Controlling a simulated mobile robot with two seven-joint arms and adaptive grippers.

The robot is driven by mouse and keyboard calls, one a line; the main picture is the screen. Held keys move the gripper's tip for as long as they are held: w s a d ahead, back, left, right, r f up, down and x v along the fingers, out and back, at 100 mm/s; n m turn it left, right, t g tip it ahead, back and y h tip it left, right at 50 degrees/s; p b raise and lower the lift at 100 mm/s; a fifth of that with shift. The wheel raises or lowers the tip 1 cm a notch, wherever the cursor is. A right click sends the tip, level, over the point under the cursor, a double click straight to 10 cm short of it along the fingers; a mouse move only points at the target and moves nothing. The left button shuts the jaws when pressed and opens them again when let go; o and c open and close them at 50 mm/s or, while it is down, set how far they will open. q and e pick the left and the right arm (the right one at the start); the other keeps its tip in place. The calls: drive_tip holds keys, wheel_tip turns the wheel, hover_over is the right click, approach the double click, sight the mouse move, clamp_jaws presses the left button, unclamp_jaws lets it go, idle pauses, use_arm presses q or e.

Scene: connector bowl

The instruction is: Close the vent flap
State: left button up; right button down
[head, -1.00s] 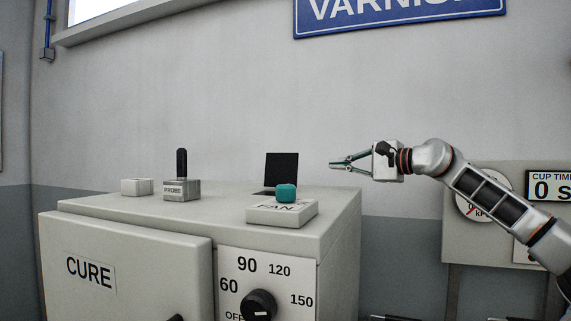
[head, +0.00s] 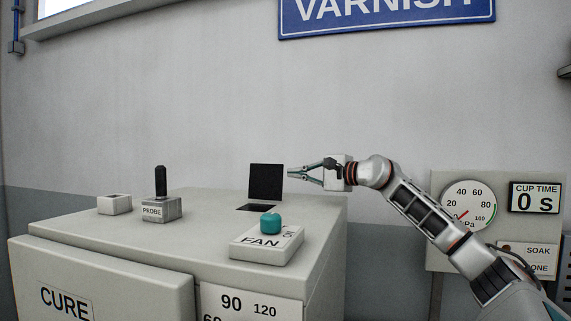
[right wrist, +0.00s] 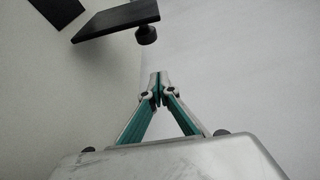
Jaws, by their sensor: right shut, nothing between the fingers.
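The black vent flap (head: 266,182) stands upright, open, at the back of the cabinet top, with the dark vent opening (head: 257,208) in front of its base. In the right wrist view the flap (right wrist: 112,20) is a dark plate with a round knob (right wrist: 146,35) on one face, and the opening (right wrist: 58,10) shows as a dark patch at the top left. My right gripper (head: 290,173) is shut and empty, just right of the flap. In the wrist view its closed fingertips (right wrist: 158,82) are apart from the plate and knob. My left gripper is not in view.
A FAN box (head: 262,247) with a teal knob (head: 270,223) sits in front of the vent. A PROBE block (head: 160,209) with a black handle and a small white block (head: 114,205) stand to the left. A gauge panel (head: 468,207) is at right.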

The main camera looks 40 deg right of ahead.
sight(268, 182)
drive_tip(key=w, duration=0.1)
drive_tip(key=w+p, duration=0.1)
drive_tip(key=shift+w+a, duration=0.25)
drive_tip(key=shift+w, duration=0.1)
drive_tip(key=shift+w+a, duration=0.1)
drive_tip(key=shift+a, duration=0.15)
drive_tip(key=shift+s+a+r, duration=0.1)
drive_tip(key=shift+s+a, duration=0.3)
drive_tip(key=shift+a, duration=0.2)
drive_tip(key=shift+s+a+r, duration=0.1)
drive_tip(key=shift+s+a, duration=0.25)
drive_tip(key=shift+a, duration=0.5)
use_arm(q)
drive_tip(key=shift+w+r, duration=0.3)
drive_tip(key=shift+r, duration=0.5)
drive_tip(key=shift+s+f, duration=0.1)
use_arm(e)
drive_tip(key=shift+s, duration=0.1)
use_arm(q)
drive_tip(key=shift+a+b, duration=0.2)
drive_tip(key=shift+b, duration=0.1)
